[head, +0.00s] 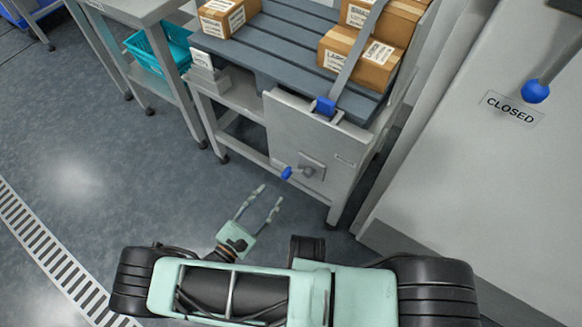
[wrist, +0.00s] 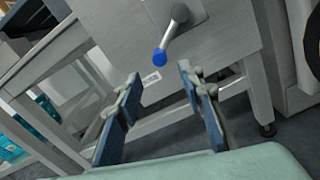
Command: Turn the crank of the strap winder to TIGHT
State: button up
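The strap winder's crank shows in the head view as a grey hub (head: 311,166) with a short arm and a blue knob (head: 287,173), on the grey front panel (head: 290,130) of a bench. In the wrist view the crank arm (wrist: 173,35) slants down left to its blue knob (wrist: 159,57). A small label (head: 345,159) sits on the panel; its text is too small to read. My gripper (head: 258,197) is open and empty, in front of the panel and apart from the knob. In the wrist view its fingers (wrist: 158,82) are spread below the knob.
A grey strap (head: 357,45) runs over cartons (head: 362,62) on the slatted bench top to a blue buckle (head: 325,106). A white cabinet marked CLOSED (head: 510,108) stands at right with a blue-knobbed handle (head: 535,91). A teal basket (head: 150,52) is at left. Floor left of my gripper is clear.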

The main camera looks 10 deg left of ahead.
aim_at(283, 179)
jog(key=b+x, duration=0.1)
jog(key=x, duration=0.9)
jog(key=shift+b, duration=0.4)
jog(key=shift+c, duration=0.4)
jog(key=shift+r, duration=0.1)
grip_shut()
